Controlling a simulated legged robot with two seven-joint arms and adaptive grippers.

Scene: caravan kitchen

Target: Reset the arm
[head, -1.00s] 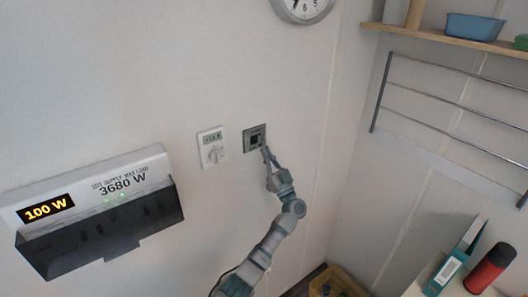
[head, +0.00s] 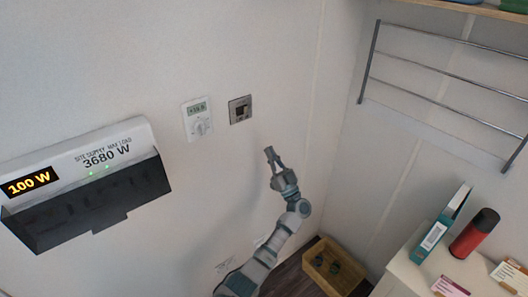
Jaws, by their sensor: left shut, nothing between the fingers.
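My left gripper (head: 270,154) is shut and empty. It points up in front of the wall, below and to the right of a small square grey switch plate (head: 240,109), and is apart from it. My left arm comes up from the bottom middle of the head view. My right gripper does not show.
A thermostat (head: 197,119) is on the wall left of the switch plate. A power display box (head: 85,180) reading 100 W is at the left. A metal rack (head: 440,75) is at the right. A wooden crate (head: 334,277) is on the floor. A red flask (head: 474,233) stands on the counter.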

